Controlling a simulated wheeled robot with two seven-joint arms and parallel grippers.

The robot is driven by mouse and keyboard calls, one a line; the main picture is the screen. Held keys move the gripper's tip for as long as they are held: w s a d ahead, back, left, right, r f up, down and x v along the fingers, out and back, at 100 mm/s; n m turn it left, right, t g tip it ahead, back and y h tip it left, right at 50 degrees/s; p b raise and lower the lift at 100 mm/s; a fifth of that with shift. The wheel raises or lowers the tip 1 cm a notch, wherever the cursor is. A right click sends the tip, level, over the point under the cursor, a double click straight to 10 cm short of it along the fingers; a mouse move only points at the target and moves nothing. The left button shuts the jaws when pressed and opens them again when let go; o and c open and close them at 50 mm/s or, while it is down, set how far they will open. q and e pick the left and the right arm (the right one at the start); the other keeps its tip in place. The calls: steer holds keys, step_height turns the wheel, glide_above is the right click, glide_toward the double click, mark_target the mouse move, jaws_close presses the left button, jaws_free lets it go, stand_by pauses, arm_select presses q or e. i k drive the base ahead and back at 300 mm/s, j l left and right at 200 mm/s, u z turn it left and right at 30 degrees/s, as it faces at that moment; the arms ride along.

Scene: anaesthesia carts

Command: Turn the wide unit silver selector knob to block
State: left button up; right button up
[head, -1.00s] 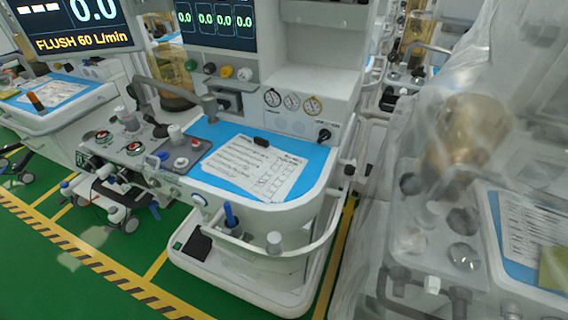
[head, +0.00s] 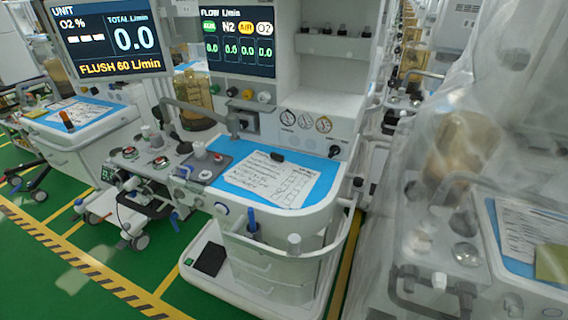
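An anaesthesia unit with a blue worktop (head: 226,176) stands in the middle of the head view. Neither of my grippers is in view.
A curved white rail (head: 322,243) runs round the unit's front. A plastic-draped unit (head: 455,200) stands close on the right. Another unit (head: 75,130) stands at the left. Green floor with a striped yellow line (head: 75,262) is open at front left.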

mark_target(198, 201)
steer(key=k+j, duration=0.2)
steer(key=k, duration=0.15)
steer(key=k+j+z, duration=0.1)
steer(key=k+j, duration=0.35)
steer(key=k, duration=0.3)
